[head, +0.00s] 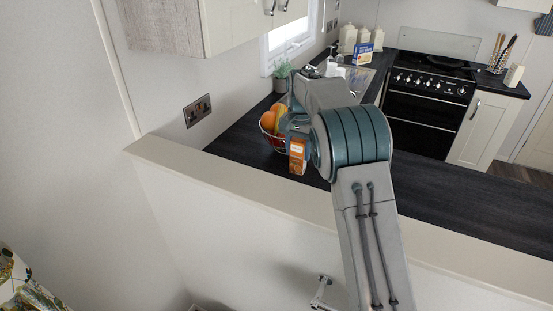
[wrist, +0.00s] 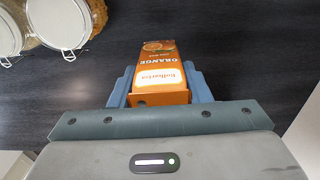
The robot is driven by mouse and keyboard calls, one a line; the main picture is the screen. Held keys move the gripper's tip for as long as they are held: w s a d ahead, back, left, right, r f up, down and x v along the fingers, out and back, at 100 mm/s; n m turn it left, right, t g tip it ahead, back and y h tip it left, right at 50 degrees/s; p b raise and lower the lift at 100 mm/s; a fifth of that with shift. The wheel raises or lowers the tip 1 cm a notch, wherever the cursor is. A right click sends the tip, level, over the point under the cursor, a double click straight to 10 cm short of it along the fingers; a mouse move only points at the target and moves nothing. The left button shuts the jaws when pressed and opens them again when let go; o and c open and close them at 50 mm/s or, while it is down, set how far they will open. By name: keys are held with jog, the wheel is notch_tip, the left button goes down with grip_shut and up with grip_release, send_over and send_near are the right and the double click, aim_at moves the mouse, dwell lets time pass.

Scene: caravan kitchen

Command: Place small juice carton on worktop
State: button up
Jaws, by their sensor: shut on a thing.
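The small juice carton (head: 297,157) is orange and stands roughly upright over the dark worktop (head: 440,200), near the edge of the cream ledge. It also shows in the wrist view (wrist: 162,62), with "ORANGE" printed on its side. My gripper (wrist: 160,88) is shut on the carton, one blue-grey finger on each side. In the head view my gripper (head: 297,134) is partly hidden by my arm. I cannot tell whether the carton's base touches the worktop.
A wire bowl of fruit (head: 269,122) stands just left of the carton. A cream ledge (head: 250,185) runs along the worktop's near side. Worktop right of my arm is clear.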

notch_tip(320, 180, down, 13)
jog(key=shift+r+p, duration=0.1)
jog(key=shift+p, duration=0.85)
jog(key=shift+f, duration=0.2)
jog(key=o, duration=1.1)
jog(key=shift+r, duration=0.1)
